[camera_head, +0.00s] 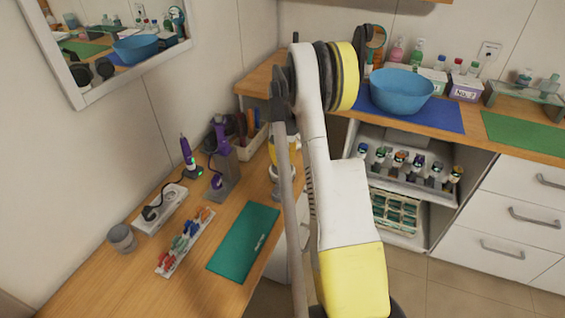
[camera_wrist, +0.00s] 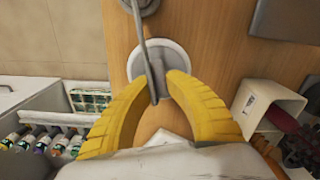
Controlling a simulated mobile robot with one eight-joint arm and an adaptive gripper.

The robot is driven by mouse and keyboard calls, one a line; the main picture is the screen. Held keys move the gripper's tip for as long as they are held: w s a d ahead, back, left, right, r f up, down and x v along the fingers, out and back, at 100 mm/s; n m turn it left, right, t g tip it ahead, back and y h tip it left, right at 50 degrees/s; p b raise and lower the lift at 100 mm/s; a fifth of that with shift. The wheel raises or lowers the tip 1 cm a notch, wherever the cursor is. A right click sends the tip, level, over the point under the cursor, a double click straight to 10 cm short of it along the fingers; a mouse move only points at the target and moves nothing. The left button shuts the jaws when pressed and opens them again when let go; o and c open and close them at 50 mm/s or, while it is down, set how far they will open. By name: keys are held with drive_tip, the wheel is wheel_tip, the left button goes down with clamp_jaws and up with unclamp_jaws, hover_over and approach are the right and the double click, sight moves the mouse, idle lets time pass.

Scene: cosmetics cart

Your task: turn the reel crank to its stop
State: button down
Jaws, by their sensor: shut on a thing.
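In the wrist view, my gripper (camera_wrist: 158,82) has its two yellow fingers curved in around a small grey upright piece (camera_wrist: 157,70), which looks like the reel crank. It stands over a round white base (camera_wrist: 145,57) on the wooden counter, which looks like the reel. A thin grey bar crosses in front of the base and ends near the fingertips. My gripper is shut on the crank. The fingers and bar hide part of the crank, so its turn angle cannot be read. In the head view, my arm covers most of the gripper and reel.
A teal mat (camera_head: 243,242), a rack of coloured clips (camera_head: 185,241), a power strip (camera_head: 160,209) and a purple tool on a stand (camera_head: 221,160) lie left of my arm. A pale box (camera_wrist: 253,103) stands right of the gripper in the wrist view. A blue bowl (camera_head: 402,92) stands behind.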

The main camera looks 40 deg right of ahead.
sight(282, 162)
drive_tip(key=c, duration=1.4)
unclamp_jaws()
wheel_tip(282, 162, up, 12)
